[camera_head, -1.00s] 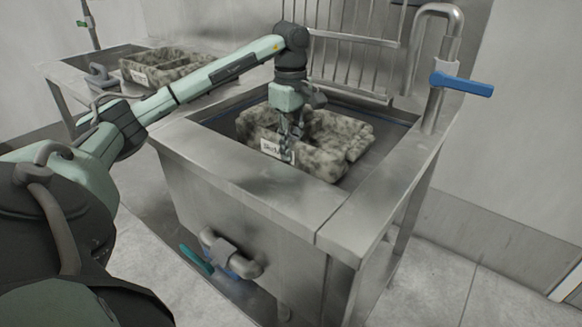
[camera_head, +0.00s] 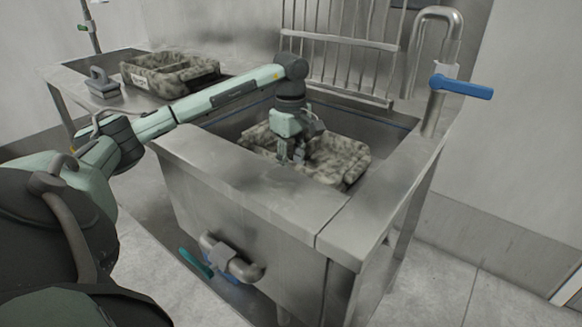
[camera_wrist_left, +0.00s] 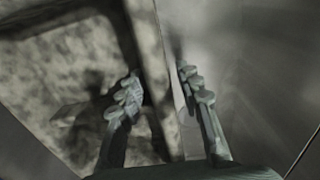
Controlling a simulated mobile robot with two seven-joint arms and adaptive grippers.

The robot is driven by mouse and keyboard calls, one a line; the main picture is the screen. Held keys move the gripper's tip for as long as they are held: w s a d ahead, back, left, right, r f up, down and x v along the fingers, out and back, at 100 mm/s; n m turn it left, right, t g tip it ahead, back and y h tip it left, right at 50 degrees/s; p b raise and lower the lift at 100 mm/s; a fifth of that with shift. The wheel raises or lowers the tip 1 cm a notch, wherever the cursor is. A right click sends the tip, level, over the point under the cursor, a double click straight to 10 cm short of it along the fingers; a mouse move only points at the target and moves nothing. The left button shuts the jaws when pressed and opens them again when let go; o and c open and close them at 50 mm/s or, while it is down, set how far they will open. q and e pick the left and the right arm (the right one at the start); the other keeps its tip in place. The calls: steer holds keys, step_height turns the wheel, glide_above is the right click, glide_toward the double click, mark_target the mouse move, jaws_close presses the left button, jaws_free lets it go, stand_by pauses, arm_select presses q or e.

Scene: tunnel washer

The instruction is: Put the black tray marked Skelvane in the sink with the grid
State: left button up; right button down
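A mottled grey-and-black tray (camera_head: 343,152) is low inside the steel sink (camera_head: 262,196), level or nearly so; I cannot tell if it touches the bottom. The grid (camera_head: 352,55) of metal rods stands upright behind this sink. My left gripper (camera_head: 291,160) reaches down at the tray's near-left wall. The tray's label is now mostly hidden; only a thin pale edge shows. My right gripper is not in view.
A second mottled tray (camera_head: 170,75) with a pale label is on the steel counter at the left. A grey handled block (camera_head: 102,83) is beside it. A tap pipe with a blue lever (camera_head: 461,86) rises at the sink's right. A drain pipe (camera_head: 232,262) protrudes in front.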

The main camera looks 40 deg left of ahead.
arm_select(q)
steer(key=shift+r, duration=0.1)
